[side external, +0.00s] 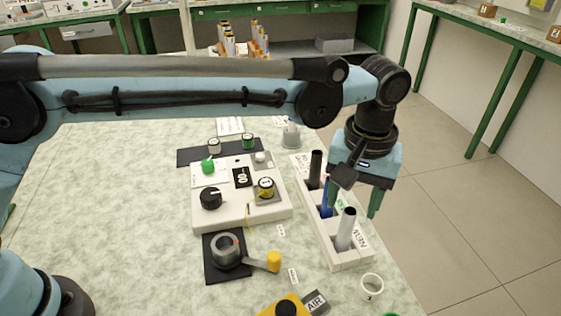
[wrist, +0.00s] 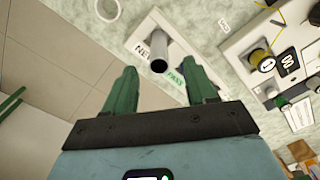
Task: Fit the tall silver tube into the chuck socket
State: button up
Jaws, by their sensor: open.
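The tall silver tube (side external: 346,228) stands upright in the front slot of the white rack (side external: 333,256). In the wrist view the silver tube (wrist: 171,48) shows its dark open end just beyond the fingertips, roughly centred between them. My gripper (side external: 352,211) is open and empty, its green fingers pointing down near the rack; in the wrist view my gripper (wrist: 159,67) has both fingers spread apart. I cannot tell how far the fingers are from the tube. The chuck socket (side external: 225,247), a grey ring on a black pad, is left of the rack, with an empty-looking centre.
A black tube (side external: 315,168) and a blue tube (side external: 326,203) stand in the rack. The chuck's yellow-knobbed lever (side external: 272,262) points toward the rack. A white control box (side external: 237,207) stands behind the chuck. A white ring (side external: 371,286) lies in front of the rack.

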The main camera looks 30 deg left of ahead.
aim_at(348, 223)
jog(key=shift+s+f, duration=0.1)
jog(key=shift+f, duration=3)
grip_shut()
